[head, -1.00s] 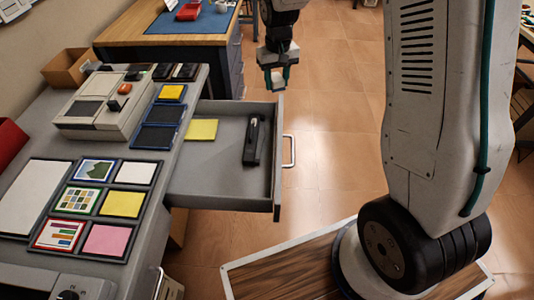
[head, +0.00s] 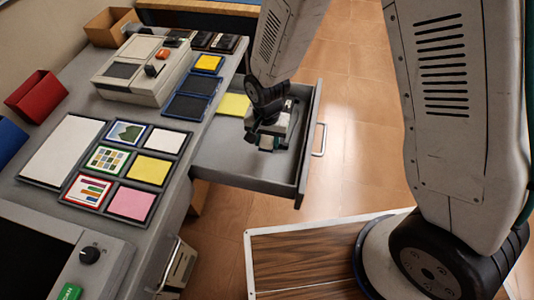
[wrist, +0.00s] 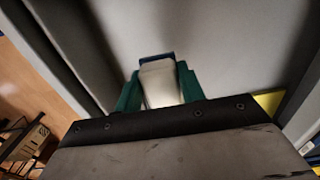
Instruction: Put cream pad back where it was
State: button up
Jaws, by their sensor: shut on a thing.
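My gripper (head: 267,146) is low over the open grey drawer (head: 225,163), toward its right side. In the wrist view its teal fingers (wrist: 160,88) are shut on a pale block with a dark blue end, which I take to be the cream pad (wrist: 160,80). The drawer floor lies beyond it; I cannot tell whether the pad touches it. A yellow pad (head: 233,105) lies in the drawer to the left of my gripper, and part of it shows in the wrist view (wrist: 268,101).
The grey counter holds a dark tray with white (head: 166,140), yellow (head: 150,169) and pink (head: 131,203) pads and picture cards. A beige machine (head: 145,68), dark blue-rimmed pads (head: 186,107) and a red box (head: 38,97) stand there too. The drawer's front left is clear.

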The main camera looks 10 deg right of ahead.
jog(key=shift+f, duration=3.45)
jog(key=shift+f, duration=0.15)
jog(key=o, duration=0.9)
jog(key=shift+o, duration=0.2)
jog(key=shift+w, duration=0.1)
notch_tip(320, 180, up, 13)
jog(key=shift+d+f, duration=0.15)
notch_tip(320, 180, up, 8)
send_over(267, 158)
jog(key=d, duration=0.5)
jog(key=s+d+r+n, duration=0.2)
jog(key=s+d+r, duration=0.2)
jog(key=d+r, duration=0.45)
jog(key=s+d+r+n, duration=0.1)
jog(key=s+d+r, duration=0.2)
jog(key=s+r, duration=0.2)
jog(key=s+d+r+n+t, duration=0.1)
jog(key=s+d+r, duration=0.3)
jog(key=s, duration=0.6)
jog(key=shift+s+d+r, duration=0.15)
jog(key=shift+d+r, duration=0.05)
jog(key=shift+r, duration=0.75)
